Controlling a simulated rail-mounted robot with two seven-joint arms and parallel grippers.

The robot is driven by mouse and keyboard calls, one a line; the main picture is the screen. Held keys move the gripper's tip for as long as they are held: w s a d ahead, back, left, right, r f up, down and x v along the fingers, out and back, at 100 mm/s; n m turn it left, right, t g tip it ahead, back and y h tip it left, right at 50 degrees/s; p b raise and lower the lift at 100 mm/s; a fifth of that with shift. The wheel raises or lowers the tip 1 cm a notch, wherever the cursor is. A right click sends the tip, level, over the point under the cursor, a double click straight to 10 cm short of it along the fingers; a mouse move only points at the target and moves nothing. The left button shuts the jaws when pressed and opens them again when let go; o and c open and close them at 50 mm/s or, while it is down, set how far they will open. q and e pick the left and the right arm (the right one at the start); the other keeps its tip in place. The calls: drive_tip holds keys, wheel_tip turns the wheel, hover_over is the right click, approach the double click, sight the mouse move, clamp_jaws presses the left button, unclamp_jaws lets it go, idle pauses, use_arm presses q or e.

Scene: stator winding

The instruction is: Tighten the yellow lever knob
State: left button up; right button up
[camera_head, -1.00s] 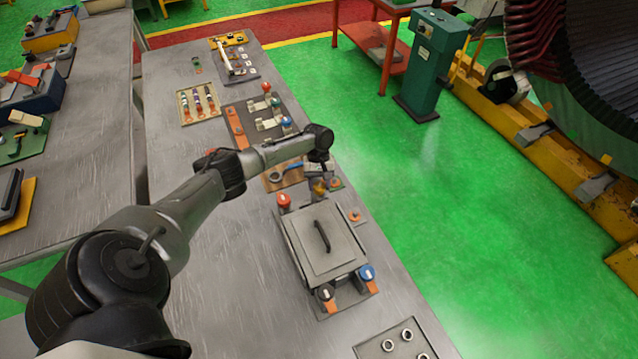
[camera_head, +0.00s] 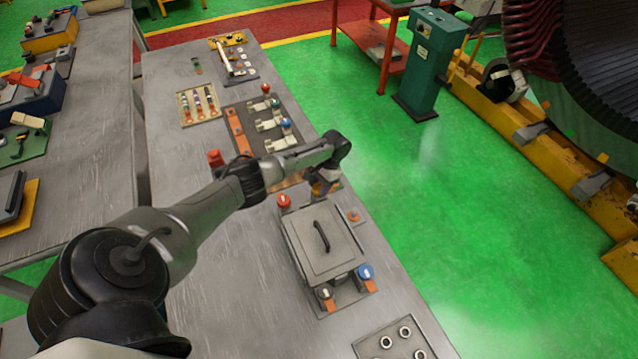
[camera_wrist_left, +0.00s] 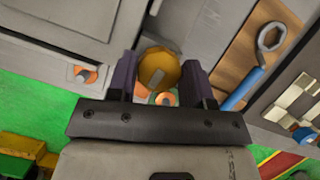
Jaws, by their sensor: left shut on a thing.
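The yellow lever knob (camera_wrist_left: 160,70) shows in the left wrist view as a round cap with a pale bar mark. My left gripper (camera_wrist_left: 158,80) has a dark purple finger on each side of it and is shut on it. In the head view the left gripper (camera_head: 324,184) is at the far corner of a grey lidded box (camera_head: 311,263) and largely hides the knob. The box has a black handle on its lid. My right gripper is not in view.
A blue-handled wrench (camera_wrist_left: 243,90) lies on a brown board near the gripper. Clamps (camera_head: 269,125) and a rack of coloured tools (camera_head: 198,103) stand farther along the grey table (camera_head: 215,285). A plate with rings (camera_head: 388,342) lies at the near end. Green floor lies to the right.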

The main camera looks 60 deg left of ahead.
use_arm(q)
drive_tip(key=m, duration=0.1)
drive_tip(key=m+y+p, duration=0.1)
drive_tip(key=m, duration=0.1)
drive_tip(key=m+p, duration=0.1)
drive_tip(key=shift+d+r+m+y, duration=0.15)
drive_tip(key=shift+r+m+y, duration=0.15)
drive_tip(key=shift+y, duration=0.1)
drive_tip(key=m+y+p, duration=0.1)
drive_tip(key=m+p, duration=0.1)
drive_tip(key=m, duration=0.1)
drive_tip(key=shift+m+t, duration=0.4)
drive_tip(key=m+p, duration=0.1)
drive_tip(key=m, duration=0.1)
drive_tip(key=m+t+y+p, duration=0.1)
drive_tip(key=m, duration=0.1)
drive_tip(key=shift+m+y+p, duration=0.3)
drive_tip(key=shift+m+p, duration=0.05)
drive_tip(key=shift+m, duration=0.05)
drive_tip(key=shift+d+f+m+t+p, duration=0.1)
drive_tip(key=shift+m+t+p, duration=0.35)
drive_tip(key=shift+m, duration=0.45)
drive_tip(key=shift+y, duration=0.3)
drive_tip(key=shift+f, duration=0.1)
drive_tip(key=o, duration=0.7)
drive_tip(key=shift+o, duration=1.1)
